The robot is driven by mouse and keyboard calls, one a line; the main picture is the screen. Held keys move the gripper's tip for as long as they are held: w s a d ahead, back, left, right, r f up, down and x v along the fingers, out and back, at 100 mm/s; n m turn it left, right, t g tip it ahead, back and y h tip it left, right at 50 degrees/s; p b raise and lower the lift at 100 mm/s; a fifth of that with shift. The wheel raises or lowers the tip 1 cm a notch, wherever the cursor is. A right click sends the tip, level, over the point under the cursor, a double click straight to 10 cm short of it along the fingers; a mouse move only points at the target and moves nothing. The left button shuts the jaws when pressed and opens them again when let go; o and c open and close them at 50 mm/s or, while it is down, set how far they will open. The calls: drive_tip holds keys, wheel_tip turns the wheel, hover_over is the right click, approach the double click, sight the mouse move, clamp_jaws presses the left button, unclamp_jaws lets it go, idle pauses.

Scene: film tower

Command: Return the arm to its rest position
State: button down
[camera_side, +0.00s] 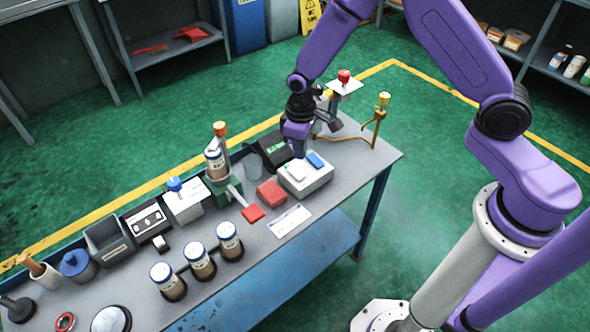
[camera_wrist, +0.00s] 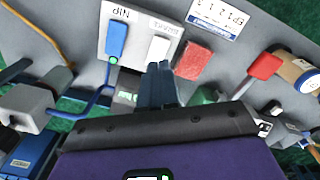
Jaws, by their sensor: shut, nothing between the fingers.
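My gripper (camera_side: 300,152) hangs from my purple arm over the back edge of a white switch box (camera_side: 309,183). In the wrist view the fingers of my gripper (camera_wrist: 160,68) are together, with nothing between them. They point at the near edge of the white switch box (camera_wrist: 136,22), just by its white rocker (camera_wrist: 159,48); whether they touch it I cannot tell. A blue rocker (camera_wrist: 117,41), labelled NIP, sits beside the white one and also shows in the side view (camera_side: 316,159).
A red block (camera_side: 271,193) and a red flat piece (camera_side: 253,213) lie beside the box. Several labelled jars (camera_side: 200,262) stand along the front. A green-based film tower (camera_side: 222,187) stands left of my gripper. Brass piping (camera_side: 378,125) rises at the right end of the bench (camera_side: 345,190).

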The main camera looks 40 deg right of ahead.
drive_tip(key=s+r+n, duration=0.3)
drive_tip(key=s+r, duration=1)
drive_tip(key=s, duration=0.1)
drive_tip(key=s+d+r+n, duration=0.1)
drive_tip(key=s+d+r, duration=0.2)
drive_tip(key=s, duration=0.5)
drive_tip(key=s+d+r+n, duration=0.2)
drive_tip(key=s+d+r, duration=0.1)
drive_tip(key=s, duration=0.4)
drive_tip(key=shift+s+d+r+n, duration=0.25)
drive_tip(key=shift+s+d+n, duration=0.1)
drive_tip(key=shift+d, duration=0.25)
drive_tip(key=w+a+f+m, duration=0.2)
drive_tip(key=w+f+m, duration=0.2)
drive_tip(key=w, duration=0.7)
drive_tip(key=w+a+f+m, duration=0.2)
drive_tip(key=w+f+m, duration=0.2)
drive_tip(key=w, duration=0.7)
drive_tip(key=w+a+f+m, duration=0.3)
drive_tip(key=w+f+m, duration=0.1)
drive_tip(key=w, duration=0.6)
drive_tip(key=shift+w+m, duration=0.35)
drive_tip(key=shift+w, duration=0.05)
